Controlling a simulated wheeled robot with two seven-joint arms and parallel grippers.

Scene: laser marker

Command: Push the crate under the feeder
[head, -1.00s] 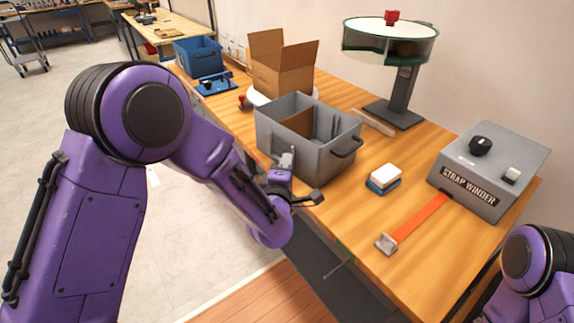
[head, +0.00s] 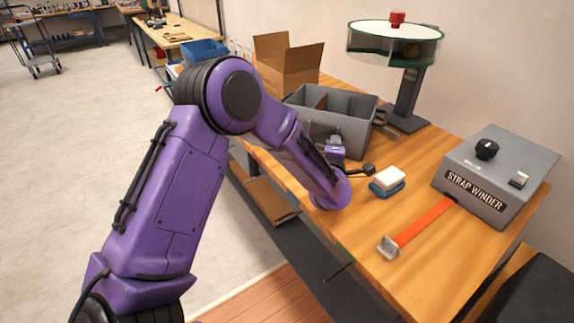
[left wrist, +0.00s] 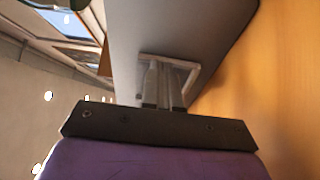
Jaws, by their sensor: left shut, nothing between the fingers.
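The grey open crate (head: 349,138) stands upright on the wooden bench in the head view, with a brown divider inside. The feeder (head: 393,47), a round glass-sided drum on a dark post, stands behind and to the right of it; the crate's right end is close to the post's foot. My left gripper (head: 320,133) is shut and empty at the crate's near wall. In the left wrist view its fingertips (left wrist: 163,72) are at a light frame on the grey crate wall (left wrist: 165,28), seemingly touching. My right gripper is out of view.
A cardboard box (head: 288,68) stands behind the crate on the left. A white-and-blue block (head: 388,181) lies on the bench right of my gripper. The strap winder (head: 500,178) with its orange strap (head: 427,221) occupies the right end.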

